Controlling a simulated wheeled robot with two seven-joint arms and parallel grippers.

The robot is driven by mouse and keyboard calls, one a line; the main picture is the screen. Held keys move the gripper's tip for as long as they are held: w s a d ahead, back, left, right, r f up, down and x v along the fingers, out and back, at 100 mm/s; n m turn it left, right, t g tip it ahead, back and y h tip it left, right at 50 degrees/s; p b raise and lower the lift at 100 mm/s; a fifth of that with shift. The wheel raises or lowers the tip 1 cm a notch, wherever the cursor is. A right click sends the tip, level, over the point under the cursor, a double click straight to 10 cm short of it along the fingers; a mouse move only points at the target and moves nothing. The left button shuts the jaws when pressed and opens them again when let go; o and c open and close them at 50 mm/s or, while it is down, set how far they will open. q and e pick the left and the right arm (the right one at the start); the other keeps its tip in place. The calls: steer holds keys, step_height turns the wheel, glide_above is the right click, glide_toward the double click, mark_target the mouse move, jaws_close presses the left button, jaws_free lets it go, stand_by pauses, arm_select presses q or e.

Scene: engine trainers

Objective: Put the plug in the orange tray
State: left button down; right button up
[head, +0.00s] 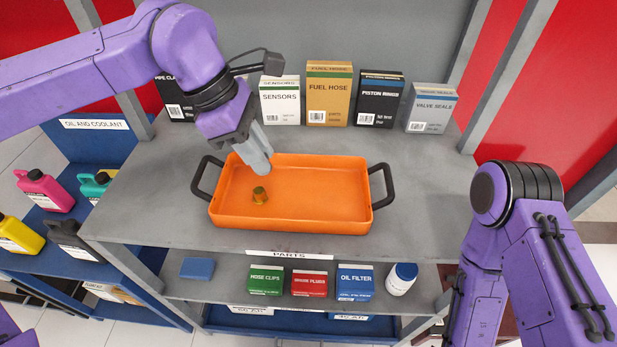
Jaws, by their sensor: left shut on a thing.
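The orange tray (330,215) is a shallow rectangular pan with a dark handle at each end, on the grey bench top. A small brown-gold plug (260,195) shows against the left part of the tray's floor. My left gripper (263,168) is over the tray's back left part, pointing down, its fingers shut just above the plug in the picture. The grip itself is hard to make out, and I cannot tell whether the plug touches the tray floor. My right arm is at the lower right; its gripper is not in view.
Several boxes stand along the back of the bench, among them a sensors box (280,103), a fuel hose box (329,95) and a valve seals box (431,110). A lower shelf holds small boxes and a white bottle (401,280). Bench right of the tray is clear.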

arm_select(q)
steer(key=w+d+f, duration=0.1)
steer(key=d+f, duration=0.1)
steer(key=d, duration=0.1)
steer(key=w+d+f+p, duration=0.1)
steer(key=d+f, duration=0.1)
steer(key=d, duration=0.1)
steer(key=w+d+f, duration=0.1)
steer(key=d+f, duration=0.2)
steer(key=shift+w, duration=0.35)
steer(key=shift+d+f, duration=0.2)
steer(key=shift+f, duration=0.15)
steer(key=x, duration=0.3)
steer(key=shift+a+f+p, duration=0.25)
steer(key=shift+f+p, duration=0.15)
steer(key=shift+f, duration=0.05)
steer(key=shift+w+f, duration=0.1)
steer(key=c, duration=1)
jaws_free()
steer(key=shift+f, duration=0.1)
